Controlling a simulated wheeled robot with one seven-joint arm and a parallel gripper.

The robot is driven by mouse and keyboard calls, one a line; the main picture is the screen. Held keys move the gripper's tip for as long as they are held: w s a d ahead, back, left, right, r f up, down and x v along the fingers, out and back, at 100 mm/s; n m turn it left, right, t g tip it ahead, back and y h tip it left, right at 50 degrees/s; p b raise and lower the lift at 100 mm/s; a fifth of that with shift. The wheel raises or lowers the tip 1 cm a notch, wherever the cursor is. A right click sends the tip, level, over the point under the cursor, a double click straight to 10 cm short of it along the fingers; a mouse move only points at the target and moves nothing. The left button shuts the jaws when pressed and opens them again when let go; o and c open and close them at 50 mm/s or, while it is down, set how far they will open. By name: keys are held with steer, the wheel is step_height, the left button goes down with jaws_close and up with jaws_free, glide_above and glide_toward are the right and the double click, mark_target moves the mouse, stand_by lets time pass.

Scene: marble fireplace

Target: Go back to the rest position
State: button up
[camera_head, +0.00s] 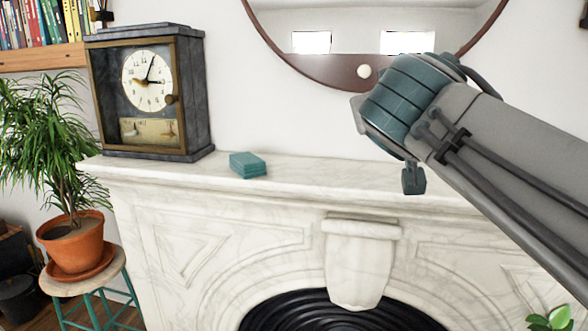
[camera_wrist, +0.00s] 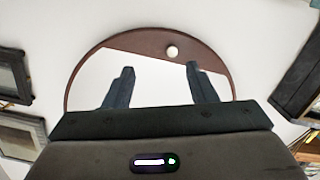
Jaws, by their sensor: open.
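My gripper (camera_wrist: 158,80) shows in the wrist view with its two dark fingers spread apart and nothing between them. In the head view my gripper (camera_head: 413,180) shows only in part, as a dark finger below the teal wrist, in front of the marble mantel (camera_head: 310,182). My arm reaches in from the right edge. The wrist view looks toward the wall and the round brown-framed mirror (camera_wrist: 100,55).
A dark clock (camera_head: 150,90) and a small teal box (camera_head: 248,165) stand on the mantel's left part. The mirror (camera_head: 300,75) hangs above it. A potted plant (camera_head: 75,240) stands on a stool at the left. The mantel between box and gripper is clear.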

steer(key=s+d+f+g+y, duration=0.15)
steer(key=f+g, duration=0.25)
steer(key=f, duration=0.9)
steer(key=s+d+f+g+h, duration=0.15)
steer(key=f+g, duration=0.25)
steer(key=f, duration=0.9)
steer(key=s+a+f+g+y, duration=0.1)
steer(key=s+f+g+y, duration=0.1)
steer(key=s+f, duration=0.3)
steer(key=s+a+f+m+g+y, duration=0.1)
steer(key=s+f, duration=0.4)
steer(key=f, duration=0.5)
steer(key=shift+s+a+g+y, duration=0.15)
steer(key=shift+a+g+y, duration=0.35)
steer(key=shift+g, duration=0.8)
steer(key=shift+s+a+r, duration=0.1)
steer(key=shift+s+a, duration=0.1)
steer(key=shift+s, duration=0.1)
steer(key=shift+w+a, duration=0.2)
steer(key=shift+a, duration=0.05)
